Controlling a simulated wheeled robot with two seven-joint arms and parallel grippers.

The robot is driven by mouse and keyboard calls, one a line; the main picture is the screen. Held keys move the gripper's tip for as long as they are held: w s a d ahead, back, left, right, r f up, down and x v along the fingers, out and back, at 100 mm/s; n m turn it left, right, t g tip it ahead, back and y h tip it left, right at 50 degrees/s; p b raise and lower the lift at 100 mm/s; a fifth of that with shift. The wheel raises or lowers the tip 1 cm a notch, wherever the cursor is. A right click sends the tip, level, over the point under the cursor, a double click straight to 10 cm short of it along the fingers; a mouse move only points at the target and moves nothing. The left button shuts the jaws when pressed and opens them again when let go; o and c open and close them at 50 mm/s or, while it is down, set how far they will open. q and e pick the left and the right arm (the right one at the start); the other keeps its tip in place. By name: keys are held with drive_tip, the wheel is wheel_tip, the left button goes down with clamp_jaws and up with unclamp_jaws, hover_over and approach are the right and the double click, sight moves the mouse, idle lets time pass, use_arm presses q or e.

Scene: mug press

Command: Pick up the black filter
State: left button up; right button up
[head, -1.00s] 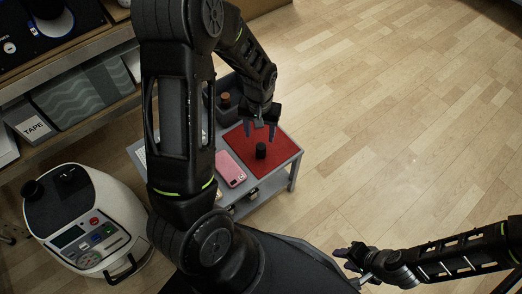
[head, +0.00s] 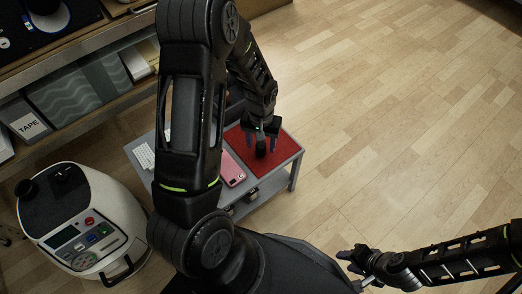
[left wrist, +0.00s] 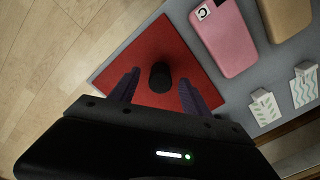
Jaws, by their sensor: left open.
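The black filter (left wrist: 161,76) is a small dark cylinder standing on a red mat (left wrist: 176,43). In the head view the filter (head: 260,151) shows on the red mat (head: 284,153), partly hidden by my gripper. My left gripper (head: 261,142) is right above the filter with its fingers parted. In the left wrist view the gripper's two purple-grey fingers (left wrist: 158,92) are spread, with the filter between and just ahead of them, apart from both. My right gripper (head: 347,254) is far off over the floor at lower right; its jaws are too small to judge.
The mat lies on a small grey table (head: 279,186). A pink phone (left wrist: 226,36) lies beside the mat, with a tan object (left wrist: 289,17) and small patterned boxes (left wrist: 264,107) near it. A white machine (head: 78,222) stands at left. A shelf holds a TAPE box (head: 29,125).

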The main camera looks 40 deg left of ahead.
use_arm(q)
drive_tip(key=shift+f, duration=0.5)
drive_tip(key=shift+c, duration=0.5)
clamp_jaws()
